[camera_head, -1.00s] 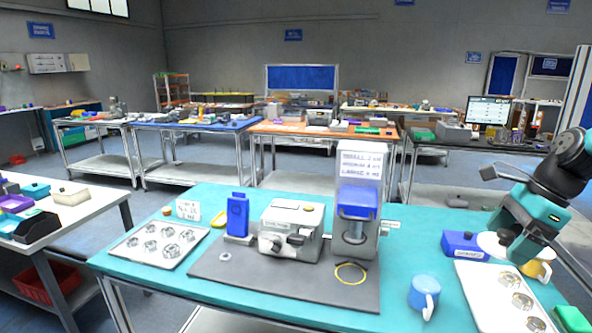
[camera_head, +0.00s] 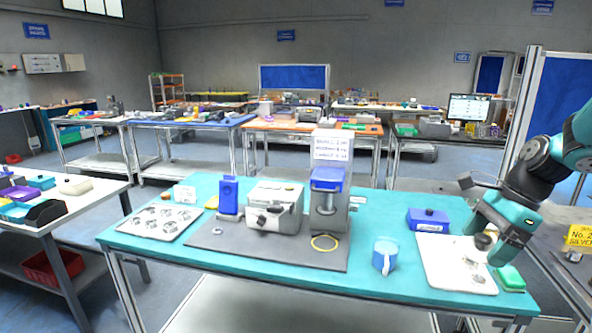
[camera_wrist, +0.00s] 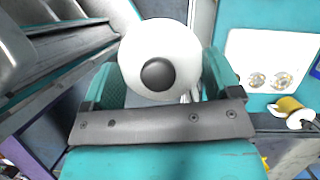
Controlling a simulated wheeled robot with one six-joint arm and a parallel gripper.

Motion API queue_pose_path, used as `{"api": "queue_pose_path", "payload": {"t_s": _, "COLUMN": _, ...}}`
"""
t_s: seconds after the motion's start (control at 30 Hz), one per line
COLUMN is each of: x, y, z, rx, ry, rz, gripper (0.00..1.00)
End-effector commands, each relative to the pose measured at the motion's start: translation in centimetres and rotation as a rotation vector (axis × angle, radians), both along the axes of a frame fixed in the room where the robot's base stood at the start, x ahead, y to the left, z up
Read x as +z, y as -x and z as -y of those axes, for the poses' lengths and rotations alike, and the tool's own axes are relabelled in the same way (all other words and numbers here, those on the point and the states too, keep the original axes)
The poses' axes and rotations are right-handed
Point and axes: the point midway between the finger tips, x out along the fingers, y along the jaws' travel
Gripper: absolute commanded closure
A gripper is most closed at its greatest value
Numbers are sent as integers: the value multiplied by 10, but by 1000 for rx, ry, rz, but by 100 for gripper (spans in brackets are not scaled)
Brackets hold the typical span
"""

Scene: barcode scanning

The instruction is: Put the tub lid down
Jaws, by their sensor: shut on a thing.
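The tub lid is a round white disc (camera_wrist: 140,55) with a dark knob at its centre, seen in the wrist view. My gripper (camera_wrist: 158,85) is shut on it, with a finger on each side of the knob. In the head view my gripper (camera_head: 485,243) hangs near the right end of the teal table (camera_head: 300,280), in front of the white tray. There the lid is hard to tell from the tray behind it. I cannot tell which container is its tub.
The white tray (camera_head: 440,262) holds metal parts, with a blue box (camera_head: 428,220) behind it and a green block (camera_head: 510,278) at its right. A blue mug (camera_head: 385,254) stands left of it. A gold spool (camera_wrist: 290,106) shows in the wrist view. Bare teal surface lies around the mug.

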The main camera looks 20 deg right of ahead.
Motion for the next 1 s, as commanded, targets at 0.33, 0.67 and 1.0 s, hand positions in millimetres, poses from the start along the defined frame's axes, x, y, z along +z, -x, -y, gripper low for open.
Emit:
{"api": "queue_pose_path", "payload": {"t_s": 0.33, "x": -60, "y": -40, "z": -37, "rx": 426, "ry": -5, "rz": -4, "gripper": 39}}
{"api": "queue_pose_path", "payload": {"t_s": 0.67, "x": -176, "y": -75, "z": -130, "rx": 1254, "ry": -10, "rz": -10, "gripper": 39}}
{"api": "queue_pose_path", "payload": {"t_s": 1.0, "x": -255, "y": -67, "z": -195, "rx": 1903, "ry": -4, "rz": -4, "gripper": 39}}
